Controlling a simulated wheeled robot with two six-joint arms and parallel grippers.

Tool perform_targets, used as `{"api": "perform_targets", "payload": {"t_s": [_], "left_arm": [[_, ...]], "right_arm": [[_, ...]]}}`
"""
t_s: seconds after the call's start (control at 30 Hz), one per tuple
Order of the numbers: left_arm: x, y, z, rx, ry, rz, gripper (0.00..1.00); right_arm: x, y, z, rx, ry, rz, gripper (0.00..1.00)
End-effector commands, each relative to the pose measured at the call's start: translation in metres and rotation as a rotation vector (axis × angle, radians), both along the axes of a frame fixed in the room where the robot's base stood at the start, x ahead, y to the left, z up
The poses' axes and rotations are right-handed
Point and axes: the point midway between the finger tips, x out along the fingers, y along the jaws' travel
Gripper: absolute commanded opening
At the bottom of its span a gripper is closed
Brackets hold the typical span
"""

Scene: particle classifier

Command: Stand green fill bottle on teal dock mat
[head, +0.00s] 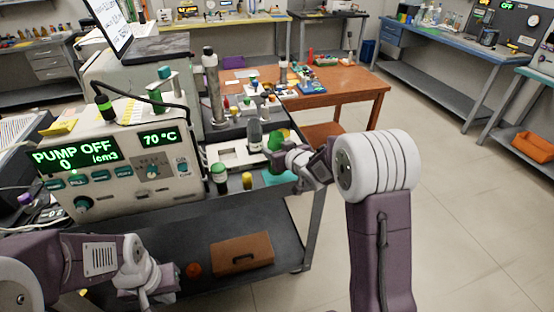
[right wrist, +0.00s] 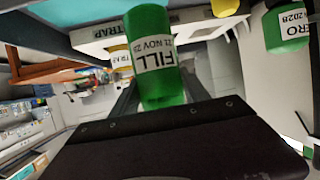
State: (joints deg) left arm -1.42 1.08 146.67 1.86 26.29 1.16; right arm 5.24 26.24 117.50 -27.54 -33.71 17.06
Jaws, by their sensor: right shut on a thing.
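The green fill bottle (head: 275,141) is in my right gripper (head: 283,156) at the right end of the bench in the head view. In the right wrist view the bottle (right wrist: 150,85) shows its FILL label between the fingers, upside down in that picture. The right gripper is shut on it. The teal dock mat (head: 279,178) lies at the bench edge, just below the gripper and partly hidden by it. I cannot tell the gap between bottle and mat. My left gripper (head: 150,288) is low at the front left, its fingers unclear.
A white tray (head: 236,153) lies left of the bottle. A green bottle with a white label (head: 220,180) and a yellow capped vial (head: 247,181) stand in front of it. The pump unit (head: 115,160) fills the left. Open floor (head: 440,220) lies right.

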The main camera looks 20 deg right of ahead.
Motion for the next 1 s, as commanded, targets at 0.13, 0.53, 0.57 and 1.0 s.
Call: {"api": "perform_targets", "payload": {"t_s": [0.13, 0.53, 0.57, 1.0], "left_arm": [[0.000, 0.000, -0.012, 0.000, 0.000, 0.000, 0.00], [0.000, 0.000, -0.015, 0.000, 0.000, 0.000, 0.00], [0.000, 0.000, -0.014, 0.000, 0.000, 0.000, 0.00], [0.000, 0.000, -0.007, 0.000, 0.000, 0.000, 0.00]], "right_arm": [[-0.001, 0.000, -0.032, 0.001, 0.004, 0.000, 0.00], [0.000, 0.000, -0.039, 0.000, -0.001, 0.000, 0.00], [-0.001, 0.000, -0.038, 0.000, 0.001, 0.000, 0.59], [-0.001, 0.000, -0.030, 0.000, 0.001, 0.000, 0.75]]}}
